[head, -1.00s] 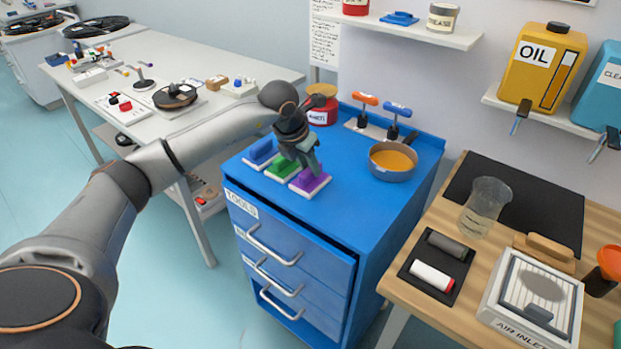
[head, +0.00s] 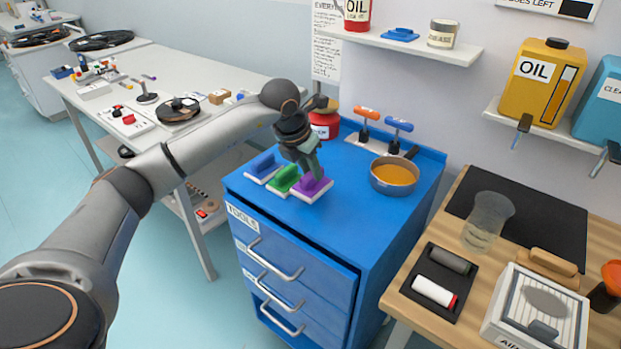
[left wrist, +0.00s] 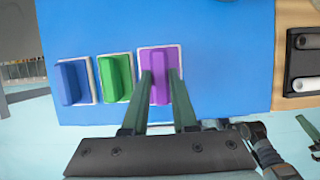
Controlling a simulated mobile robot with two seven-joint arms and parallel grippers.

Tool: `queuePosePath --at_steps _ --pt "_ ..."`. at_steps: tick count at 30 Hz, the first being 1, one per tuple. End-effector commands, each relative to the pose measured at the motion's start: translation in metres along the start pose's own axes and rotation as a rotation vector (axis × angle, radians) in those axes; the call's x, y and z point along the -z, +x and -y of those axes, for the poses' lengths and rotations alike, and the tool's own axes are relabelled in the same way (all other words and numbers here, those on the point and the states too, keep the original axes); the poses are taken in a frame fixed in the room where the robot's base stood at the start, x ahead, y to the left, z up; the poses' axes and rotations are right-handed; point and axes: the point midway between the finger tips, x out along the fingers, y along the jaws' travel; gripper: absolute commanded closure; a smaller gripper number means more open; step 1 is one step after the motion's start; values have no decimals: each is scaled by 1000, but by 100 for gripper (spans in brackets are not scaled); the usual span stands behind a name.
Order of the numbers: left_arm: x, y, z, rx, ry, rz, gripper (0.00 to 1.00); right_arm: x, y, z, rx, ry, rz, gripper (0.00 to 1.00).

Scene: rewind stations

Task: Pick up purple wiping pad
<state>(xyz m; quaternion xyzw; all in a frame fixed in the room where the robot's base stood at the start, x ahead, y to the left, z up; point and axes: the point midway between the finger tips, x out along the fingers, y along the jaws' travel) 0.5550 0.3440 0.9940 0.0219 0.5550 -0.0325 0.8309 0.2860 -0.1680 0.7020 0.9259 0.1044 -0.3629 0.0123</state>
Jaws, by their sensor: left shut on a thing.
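The purple wiping pad (head: 316,188) has a purple handle on a white base and is at the right end of a row of three pads on the blue tool cabinet. My left gripper (head: 314,173) points down over it and is shut on its handle. In the left wrist view the two fingers (left wrist: 161,78) lie on either side of the purple handle (left wrist: 160,86). The pad looks larger than its neighbours there and seems slightly raised off the top.
The green pad (head: 284,179) is close on the left, with the blue pad (head: 263,166) beyond it. A pan of orange liquid (head: 395,176) stands to the right. Behind are a red tin (head: 324,125) and two upright-handled tools. The cabinet's front top (head: 340,225) is clear.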

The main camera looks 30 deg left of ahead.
Motion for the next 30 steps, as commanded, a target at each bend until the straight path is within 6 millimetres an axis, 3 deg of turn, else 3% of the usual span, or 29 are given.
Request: queuePosePath --at_steps 8,15,21,30 --pt "14 -75 32 0 5 8 100 -5 5 0 0 0 0 100" --pt "46 -111 66 1 5 5 100 -11 10 -1 0 0 0 100" --pt "60 -130 81 1 2 3 100 -12 12 -1 0 0 0 100" --pt "65 -135 86 1 0 0 100 -13 12 -1 0 0 0 100"
